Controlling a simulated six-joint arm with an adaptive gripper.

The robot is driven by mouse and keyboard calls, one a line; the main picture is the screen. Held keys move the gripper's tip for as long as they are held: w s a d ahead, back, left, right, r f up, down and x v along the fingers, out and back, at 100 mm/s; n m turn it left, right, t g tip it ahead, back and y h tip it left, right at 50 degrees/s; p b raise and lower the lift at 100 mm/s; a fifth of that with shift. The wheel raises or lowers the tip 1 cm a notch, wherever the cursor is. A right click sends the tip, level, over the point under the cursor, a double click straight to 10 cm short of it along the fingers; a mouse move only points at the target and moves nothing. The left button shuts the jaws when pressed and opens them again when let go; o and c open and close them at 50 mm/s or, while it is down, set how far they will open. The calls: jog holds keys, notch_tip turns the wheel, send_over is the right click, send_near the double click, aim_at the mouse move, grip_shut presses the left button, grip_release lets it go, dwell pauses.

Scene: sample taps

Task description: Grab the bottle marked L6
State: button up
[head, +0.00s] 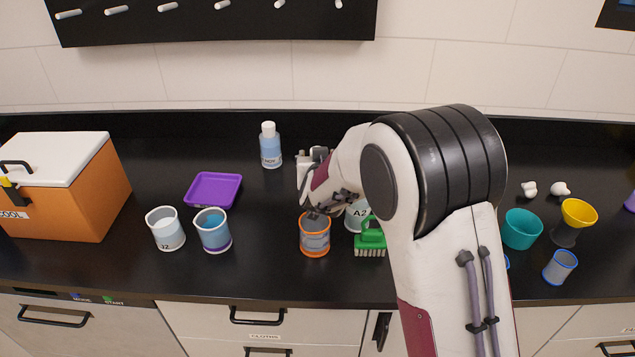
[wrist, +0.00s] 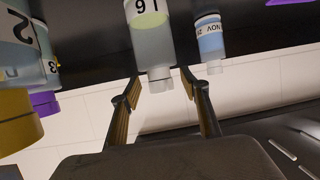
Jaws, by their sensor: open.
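In the wrist view, which is upside down, a clear bottle with a white cap and pale yellow-green liquid (wrist: 152,38) is near the top middle. Its label is cut by the frame edge; a 6 and part of a letter show, consistent with L6. My gripper (wrist: 160,83) is open and empty, with one finger on each side of the line to the bottle's cap. I cannot tell how far ahead of the fingertips the bottle stands. In the head view my arm covers this area, and I cannot make out the bottle clearly.
A blue-liquid bottle marked NOV (head: 270,147) stands close by; it also shows in the wrist view (wrist: 210,40). A yellow-capped container (wrist: 18,120) is at the wrist view's left. An orange-rimmed cup (head: 314,240), green brush (head: 369,240) and purple tray (head: 213,189) are on the counter.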

jog(key=shift+x, duration=0.9)
grip_shut()
